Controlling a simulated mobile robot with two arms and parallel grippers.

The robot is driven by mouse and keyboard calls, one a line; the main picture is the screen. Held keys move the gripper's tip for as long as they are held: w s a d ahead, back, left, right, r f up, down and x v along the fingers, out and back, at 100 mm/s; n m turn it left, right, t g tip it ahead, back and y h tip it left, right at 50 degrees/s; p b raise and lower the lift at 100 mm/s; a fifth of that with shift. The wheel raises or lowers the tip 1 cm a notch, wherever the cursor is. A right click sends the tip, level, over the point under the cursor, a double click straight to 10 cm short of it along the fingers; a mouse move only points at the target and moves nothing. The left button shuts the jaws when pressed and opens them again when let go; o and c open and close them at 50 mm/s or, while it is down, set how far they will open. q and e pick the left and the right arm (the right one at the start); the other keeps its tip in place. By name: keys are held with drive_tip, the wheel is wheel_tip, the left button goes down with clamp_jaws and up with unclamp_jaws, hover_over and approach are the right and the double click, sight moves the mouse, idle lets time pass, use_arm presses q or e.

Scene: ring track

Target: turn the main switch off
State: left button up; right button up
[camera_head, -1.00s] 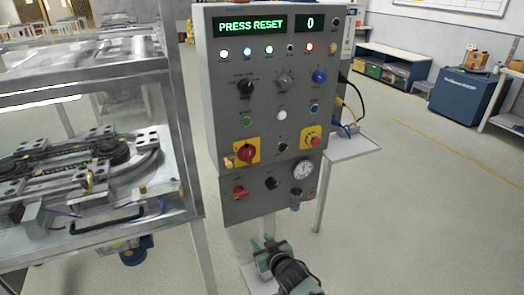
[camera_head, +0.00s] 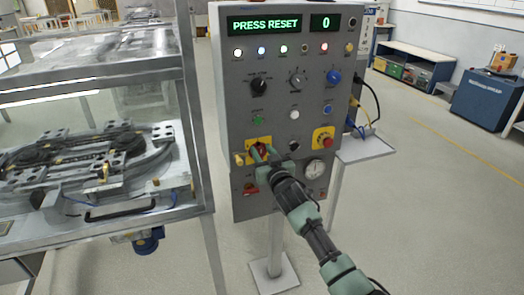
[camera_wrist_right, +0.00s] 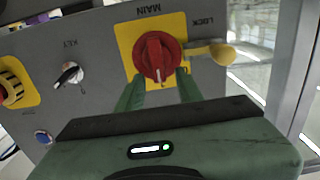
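The main switch (camera_wrist_right: 157,55) is a red rotary knob on a yellow plate marked MAIN in the right wrist view. Its raised grip stands roughly upright in that view. In the head view the switch (camera_head: 261,149) is partly covered by my right gripper (camera_head: 262,156). In the right wrist view the two green fingers of my right gripper (camera_wrist_right: 158,84) are spread, one on each side of the knob's near edge. I cannot tell whether they touch it. A yellow lock piece (camera_wrist_right: 222,54) sits beside the switch. My left gripper is not in view.
The grey control panel (camera_head: 236,100) shows PRESS RESET (camera_head: 265,24) and 0. A red emergency button (camera_head: 325,140) and several knobs and lamps are close by. A glazed machine (camera_head: 100,215) stands left of the panel, and a small side shelf (camera_head: 366,148) is at right.

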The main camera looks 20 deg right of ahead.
drive_tip(key=shift+w, duration=0.35)
clamp_jaws()
drive_tip(key=shift+s, duration=0.1)
